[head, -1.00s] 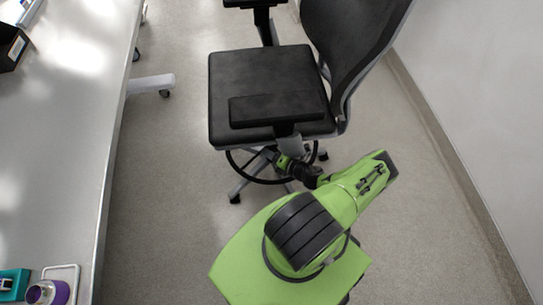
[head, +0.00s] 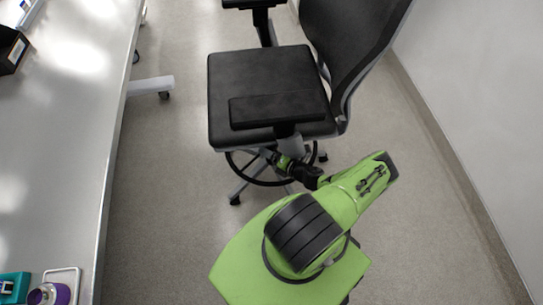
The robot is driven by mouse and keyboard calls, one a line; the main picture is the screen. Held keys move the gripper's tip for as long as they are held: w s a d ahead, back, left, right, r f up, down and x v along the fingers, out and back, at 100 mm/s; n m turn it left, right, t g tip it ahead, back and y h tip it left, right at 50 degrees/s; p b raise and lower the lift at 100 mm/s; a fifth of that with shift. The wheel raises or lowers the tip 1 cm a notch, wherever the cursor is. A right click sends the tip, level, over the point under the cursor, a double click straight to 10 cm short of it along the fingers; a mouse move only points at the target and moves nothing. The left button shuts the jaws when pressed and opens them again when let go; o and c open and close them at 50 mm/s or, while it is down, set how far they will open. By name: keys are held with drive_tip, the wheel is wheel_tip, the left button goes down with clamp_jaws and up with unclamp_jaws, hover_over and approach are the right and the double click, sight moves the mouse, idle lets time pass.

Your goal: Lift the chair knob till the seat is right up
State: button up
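The chair has a black seat (head: 262,75), a black armrest (head: 278,109) on its near side and a curved backrest (head: 352,38) at the right. My green arm reaches toward the underside of the seat, below the near armrest. My gripper (head: 270,155) is small and dark there, close under the seat edge. The knob cannot be made out; the seat, armrest post and my wrist hide that area. Whether the fingers are open or shut does not show.
A grey bench (head: 60,120) runs along the left, with a purple-topped container (head: 50,294) and a teal box (head: 14,287) at its near end. A white wall (head: 480,90) stands at the right. Open floor (head: 165,190) lies between bench and chair.

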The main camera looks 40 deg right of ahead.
drive_tip(key=a+p+v, duration=0.1)
drive_tip(key=p+v, duration=0.1)
drive_tip(key=v, duration=1.3)
drive_tip(key=shift+s+d, duration=0.3)
drive_tip(key=shift+d, duration=0.2)
drive_tip(key=shift+r, duration=0.15)
